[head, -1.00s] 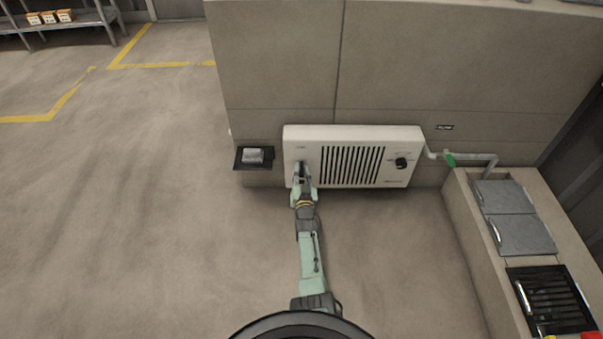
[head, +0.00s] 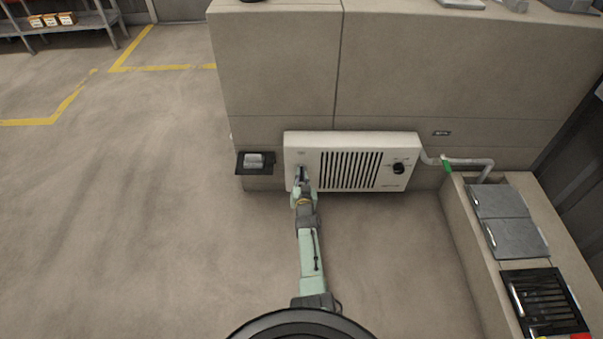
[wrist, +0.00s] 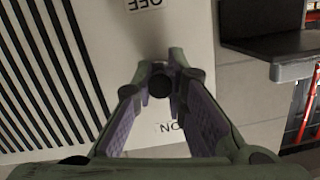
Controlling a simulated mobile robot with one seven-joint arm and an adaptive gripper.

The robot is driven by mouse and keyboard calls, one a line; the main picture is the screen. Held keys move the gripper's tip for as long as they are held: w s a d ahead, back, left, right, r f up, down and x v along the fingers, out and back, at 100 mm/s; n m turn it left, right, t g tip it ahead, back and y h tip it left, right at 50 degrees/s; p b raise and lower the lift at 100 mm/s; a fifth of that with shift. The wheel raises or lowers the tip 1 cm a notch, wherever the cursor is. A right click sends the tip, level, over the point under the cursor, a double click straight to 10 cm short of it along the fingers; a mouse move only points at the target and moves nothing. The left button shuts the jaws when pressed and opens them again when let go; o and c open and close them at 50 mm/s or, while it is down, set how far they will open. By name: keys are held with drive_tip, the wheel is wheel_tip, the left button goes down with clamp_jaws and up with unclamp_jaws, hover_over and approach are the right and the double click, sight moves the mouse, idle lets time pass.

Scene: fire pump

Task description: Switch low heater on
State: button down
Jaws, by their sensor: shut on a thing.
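The low heater (head: 348,187) is a white box with dark vertical slats, low against the wall. It also fills the left and middle of the wrist view (wrist: 110,60). A dark round switch (wrist: 160,84) sits on its panel between printed OFF and ON labels. My gripper (wrist: 161,75) is shut on this switch, its fingertips close around it at the heater's left side. In the head view my gripper (head: 301,178) hides the switch. Which way the switch is set cannot be told.
A black knob (head: 398,168) is at the heater's right end. A small dark shelf (head: 240,169) juts from the wall just left of the heater. A pipe with a green part (head: 446,165) and a low counter (head: 470,255) stand at the right. The floor at left is clear.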

drive_tip(key=r+g+p, duration=0.1)
drive_tip(key=g+p, duration=0.1)
drive_tip(key=p, duration=0.1)
drive_tip(key=shift+r+p, duration=0.4)
drive_tip(key=shift+w+r+g+p, duration=0.1)
drive_tip(key=shift+r+g+p, duration=0.05)
drive_tip(key=shift+g+p, duration=1.4)
drive_tip(key=shift+g, duration=0.45)
drive_tip(key=c, duration=1.6)
unclamp_jaws()
drive_tip(key=a+v, duration=0.1)
drive_tip(key=v, duration=1.1)
drive_tip(key=shift+d, duration=0.4)
